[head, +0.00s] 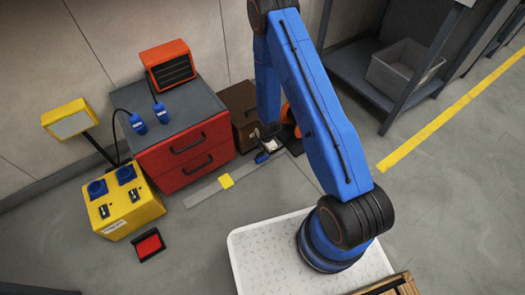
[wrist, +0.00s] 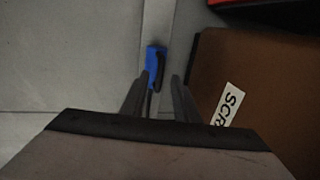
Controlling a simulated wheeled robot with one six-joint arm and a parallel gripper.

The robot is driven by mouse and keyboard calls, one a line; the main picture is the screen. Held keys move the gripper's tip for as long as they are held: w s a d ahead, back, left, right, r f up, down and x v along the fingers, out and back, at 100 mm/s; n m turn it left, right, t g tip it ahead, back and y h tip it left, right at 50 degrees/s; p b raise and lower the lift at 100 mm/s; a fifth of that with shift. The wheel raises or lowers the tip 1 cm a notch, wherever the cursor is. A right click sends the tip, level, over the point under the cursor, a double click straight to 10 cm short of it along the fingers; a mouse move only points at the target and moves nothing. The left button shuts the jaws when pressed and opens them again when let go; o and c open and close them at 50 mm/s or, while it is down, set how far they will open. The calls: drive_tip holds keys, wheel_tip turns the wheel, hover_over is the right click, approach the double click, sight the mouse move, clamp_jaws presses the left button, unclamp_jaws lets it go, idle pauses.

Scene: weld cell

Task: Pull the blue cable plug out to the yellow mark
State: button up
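The blue cable plug (head: 262,157) lies at the right part of a grey floor strip (head: 203,193), near my arm's end. The yellow mark (head: 226,181) is a square on that strip, to the left of the plug. In the wrist view the plug (wrist: 153,60) is upright in the picture, just beyond the fingertips, with a dark cable running back between the fingers. My gripper (wrist: 160,85) is open, with a finger on each side of the cable line and a gap on the right. In the head view my gripper (head: 270,146) is small and partly hidden by my arm.
A brown box (wrist: 255,75) with a partly visible "SCR" label stands close to the right finger. A red cabinet (head: 185,155) holds two other blue plugs (head: 138,122). A yellow box (head: 125,210) stands left. Floor below the strip is clear.

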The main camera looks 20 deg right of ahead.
drive_tip(key=shift+f, duration=0.35)
clamp_jaws()
drive_tip(key=s+a, duration=0.3)
drive_tip(key=a, duration=0.6)
drive_tip(key=s+a, duration=0.3)
drive_tip(key=a, duration=0.6)
drive_tip(key=shift+a, duration=0.1)
unclamp_jaws()
drive_tip(key=shift+r, duration=0.15)
drive_tip(key=s+d+r, duration=0.1)
drive_tip(key=s+r, duration=0.2)
drive_tip(key=r, duration=1.3)
drive_tip(key=shift+r, duration=0.4)
